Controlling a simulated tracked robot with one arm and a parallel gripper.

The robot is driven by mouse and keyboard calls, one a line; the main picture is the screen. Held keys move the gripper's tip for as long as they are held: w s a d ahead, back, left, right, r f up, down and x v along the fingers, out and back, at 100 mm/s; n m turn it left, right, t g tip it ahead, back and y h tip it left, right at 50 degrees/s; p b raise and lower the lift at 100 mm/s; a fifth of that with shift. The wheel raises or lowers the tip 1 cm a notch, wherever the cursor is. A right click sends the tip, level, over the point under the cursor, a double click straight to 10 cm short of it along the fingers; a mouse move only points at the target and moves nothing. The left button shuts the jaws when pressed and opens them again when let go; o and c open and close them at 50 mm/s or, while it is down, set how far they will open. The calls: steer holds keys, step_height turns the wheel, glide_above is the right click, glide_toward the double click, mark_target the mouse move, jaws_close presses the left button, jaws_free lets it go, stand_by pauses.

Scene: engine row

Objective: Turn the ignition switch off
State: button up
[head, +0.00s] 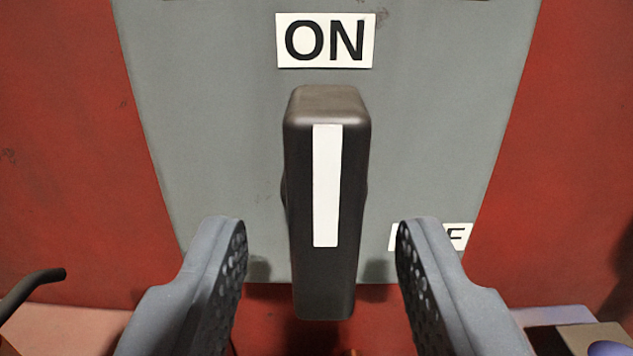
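The ignition switch (350,200) is a black bar-shaped handle with a white stripe (326,186) on its face. It stands upright on a grey panel (200,110), with its top end toward the white ON label (326,40). A second white label (462,236) sits at the lower right of the panel; my right finger covers most of it, and only its last letter, like an F, shows. My gripper (322,245) is open, with one finger on each side of the lower half of the handle. Visible gaps separate both fingers from it.
The grey panel is mounted on a red surface (60,130). A dark curved rod (32,288) shows at the lower left. A pale block (552,315) and a partly cut-off bluish round thing (606,349) are at the lower right.

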steer(key=shift+w+d+r+p, duration=0.2)
steer(key=shift+w+p, duration=0.1)
steer(key=shift+w, duration=0.2)
steer(key=shift+w+a+f+p, duration=0.1)
steer(key=shift+w+f+p, duration=0.1)
steer(key=shift+w, duration=0.25)
steer(key=shift+w+a+f+p, duration=0.1)
steer(key=shift+w+p, duration=0.05)
steer(key=shift+w, duration=0.25)
